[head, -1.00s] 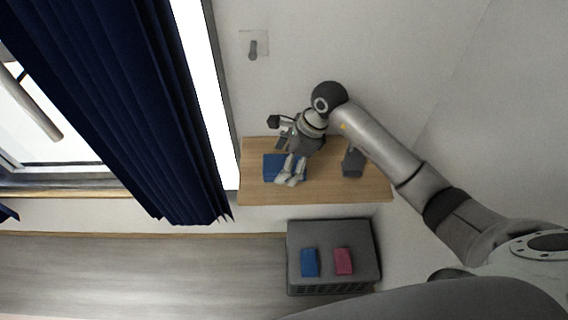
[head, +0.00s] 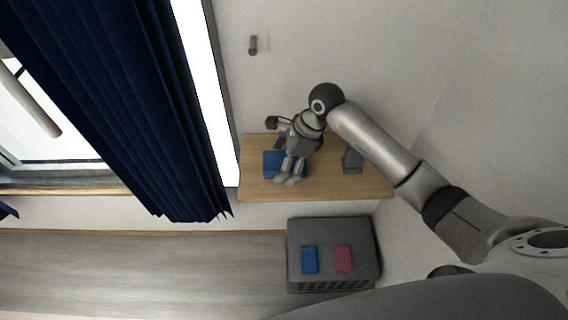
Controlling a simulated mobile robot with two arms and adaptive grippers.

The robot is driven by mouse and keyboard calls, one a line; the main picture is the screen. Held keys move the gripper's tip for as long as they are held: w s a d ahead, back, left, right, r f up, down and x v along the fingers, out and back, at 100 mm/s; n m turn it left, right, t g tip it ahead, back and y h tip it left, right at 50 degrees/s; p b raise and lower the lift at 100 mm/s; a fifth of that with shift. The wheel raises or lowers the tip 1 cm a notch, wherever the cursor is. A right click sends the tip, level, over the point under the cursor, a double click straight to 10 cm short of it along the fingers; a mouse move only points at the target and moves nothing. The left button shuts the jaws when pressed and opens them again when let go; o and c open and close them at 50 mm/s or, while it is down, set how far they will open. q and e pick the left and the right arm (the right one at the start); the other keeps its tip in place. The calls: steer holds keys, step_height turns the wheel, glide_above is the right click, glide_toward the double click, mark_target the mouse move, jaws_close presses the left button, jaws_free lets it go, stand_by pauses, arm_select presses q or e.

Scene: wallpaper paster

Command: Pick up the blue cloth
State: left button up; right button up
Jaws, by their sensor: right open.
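A flat blue cloth-like piece (head: 270,162) lies on the wooden shelf, near its left end. My right gripper (head: 286,181) is over this piece and hides its right part; its fingers point down toward the shelf's front edge. It is open, and I see nothing held between its fingers. I cannot tell whether the fingers touch the blue piece. A smaller blue block-like piece (head: 309,260) lies on the grey box below the shelf. My left gripper is not in view.
The wooden shelf (head: 335,188) also bears a dark grey object (head: 352,161) to the right of my gripper. A pink piece (head: 343,258) lies on the grey box (head: 326,232). A dark blue curtain (head: 120,100) hangs at the left. The floor (head: 140,270) at lower left is clear.

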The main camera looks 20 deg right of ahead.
mark_target(280, 159)
steer(key=shift+s, duration=0.1)
steer(key=c, duration=1.1)
steer(key=shift+r+p, duration=0.35)
steer(key=shift+p, duration=0.2)
step_height(280, 159, up, 3)
steer(key=shift+b, duration=1.05)
steer(key=a+r, duration=0.1)
steer(key=r, duration=0.1)
steer(key=s+a+r, duration=0.1)
steer(key=a+r, duration=0.1)
steer(key=shift+s+a+r, duration=0.2)
steer(key=shift+a+r, duration=0.05)
steer(key=shift+a, duration=0.05)
steer(key=s+a+r+b, duration=0.2)
steer(key=s+a+r, duration=0.2)
steer(key=a, duration=0.5)
steer(key=shift+s+r, duration=0.25)
steer(key=shift+r, duration=0.4)
